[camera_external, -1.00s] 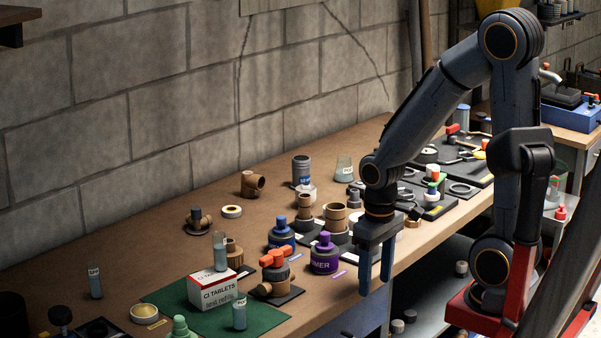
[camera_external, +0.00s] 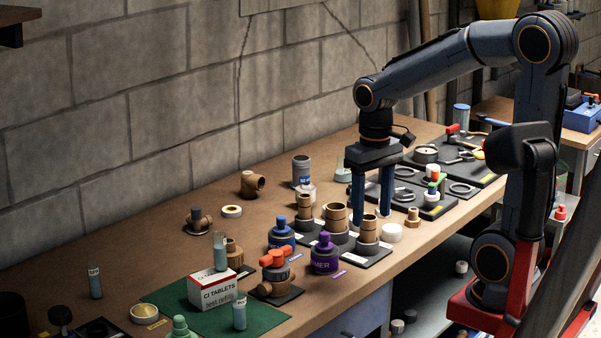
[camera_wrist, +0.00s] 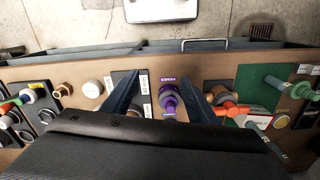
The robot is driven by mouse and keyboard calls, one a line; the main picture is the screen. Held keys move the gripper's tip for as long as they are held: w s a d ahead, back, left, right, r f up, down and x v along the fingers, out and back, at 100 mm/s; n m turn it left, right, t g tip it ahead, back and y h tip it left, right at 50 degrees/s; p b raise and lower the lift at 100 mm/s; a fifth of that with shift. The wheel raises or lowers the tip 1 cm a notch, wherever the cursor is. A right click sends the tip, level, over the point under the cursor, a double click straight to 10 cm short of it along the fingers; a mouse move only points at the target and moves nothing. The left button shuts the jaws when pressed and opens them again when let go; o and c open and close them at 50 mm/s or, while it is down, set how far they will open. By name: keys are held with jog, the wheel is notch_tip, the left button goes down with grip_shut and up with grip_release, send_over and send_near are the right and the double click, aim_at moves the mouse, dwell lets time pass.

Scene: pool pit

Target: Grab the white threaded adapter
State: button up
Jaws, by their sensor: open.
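A short white round piece (camera_external: 391,232), which looks like the white threaded adapter, stands on the bench near its front edge. It also shows in the wrist view, left of my fingers (camera_wrist: 93,88); its thread is too small to make out. My gripper (camera_external: 371,213) points down over the bench, open and empty. In the external view its fingers are just behind and left of the white piece, apart from it. In the wrist view, the two fingers (camera_wrist: 161,78) flank a dark mat and the purple bottle (camera_wrist: 168,98), with the white piece outside them.
A brown fitting (camera_external: 413,217) stands right of the white piece. Brown pipe fittings (camera_external: 368,228) stand on a dark mat close to its left, with a purple bottle (camera_external: 324,254) beyond. A black tray (camera_external: 425,205) with small parts lies behind. The bench's front edge is near.

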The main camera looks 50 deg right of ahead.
jog(key=w+d+r+m+p, duration=0.1)
jog(key=w+d+m+p, duration=0.3)
jog(key=w+d+m, duration=1.05)
jog(key=w+d+f+m+p, duration=0.2)
jog(key=d+f, duration=0.1)
jog(key=d, duration=1.3)
jog(key=shift+n, duration=0.25)
jog(key=f, duration=0.2)
jog(key=a+f, duration=0.1)
jog(key=f, duration=0.1)
jog(key=shift+s+f, duration=0.1)
jog(key=shift+f, duration=0.2)
notch_tip(320, 180, down, 2)
jog(key=shift+f+p, duration=0.2)
jog(key=shift+p, duration=0.1)
jog(key=shift+w+d+f+p, duration=0.15)
jog(key=shift+f+p, duration=0.4)
jog(key=shift+f, duration=0.75)
jog(key=shift+w+d+f+p, duration=0.15)
jog(key=shift+f+p, duration=0.35)
jog(key=shift+f, duration=0.8)
jog(key=c, duration=1.2)
